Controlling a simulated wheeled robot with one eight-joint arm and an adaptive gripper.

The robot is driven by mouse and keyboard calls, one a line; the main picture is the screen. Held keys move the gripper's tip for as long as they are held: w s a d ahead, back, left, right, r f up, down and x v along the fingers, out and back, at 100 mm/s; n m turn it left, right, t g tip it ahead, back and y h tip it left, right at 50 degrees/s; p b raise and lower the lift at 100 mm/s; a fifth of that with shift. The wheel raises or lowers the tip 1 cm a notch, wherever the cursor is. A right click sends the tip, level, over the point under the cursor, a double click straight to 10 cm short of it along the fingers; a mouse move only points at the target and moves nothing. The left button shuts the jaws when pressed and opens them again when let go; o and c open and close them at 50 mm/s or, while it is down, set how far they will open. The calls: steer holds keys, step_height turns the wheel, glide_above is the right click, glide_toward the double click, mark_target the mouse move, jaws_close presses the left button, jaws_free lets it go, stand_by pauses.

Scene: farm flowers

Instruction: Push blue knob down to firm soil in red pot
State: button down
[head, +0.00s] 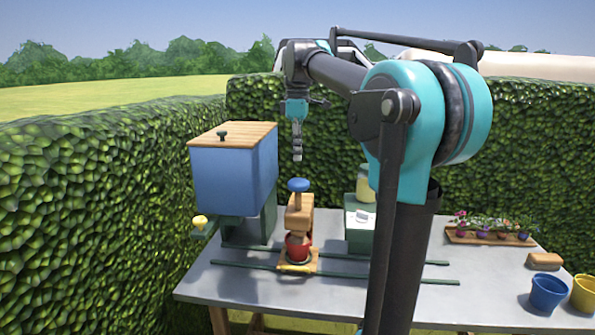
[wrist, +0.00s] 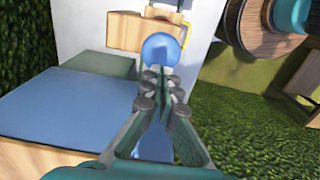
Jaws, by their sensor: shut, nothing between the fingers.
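The blue knob (head: 298,185) sits on top of a wooden press block (head: 299,215) in the head view. The red pot (head: 297,247) stands under the block on a small wooden carriage (head: 298,266); the soil inside is hidden. My gripper (head: 297,158) points straight down above the knob, shut and empty, with a small gap between its tips and the knob. In the wrist view the knob (wrist: 161,50) shows just past the closed fingertips (wrist: 158,75).
A blue bin (head: 235,180) with a wooden lid stands close on the left, with a yellow knob (head: 200,221) at its base. A green box (head: 361,228) with a jar is at right. Rails (head: 350,275) cross the grey table (head: 235,285). Flowers and two pots (head: 548,292) are far right.

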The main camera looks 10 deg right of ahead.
mark_target(297, 179)
step_height(297, 179, down, 6)
steer(key=shift+r, duration=0.15)
stand_by(0.4)
steer(key=shift+f, duration=2.55)
steer(key=shift+r, duration=0.1)
steer(key=shift+r, duration=0.35)
step_height(297, 179, up, 13)
steer(key=shift+r, duration=0.15)
steer(key=shift+s, duration=0.1)
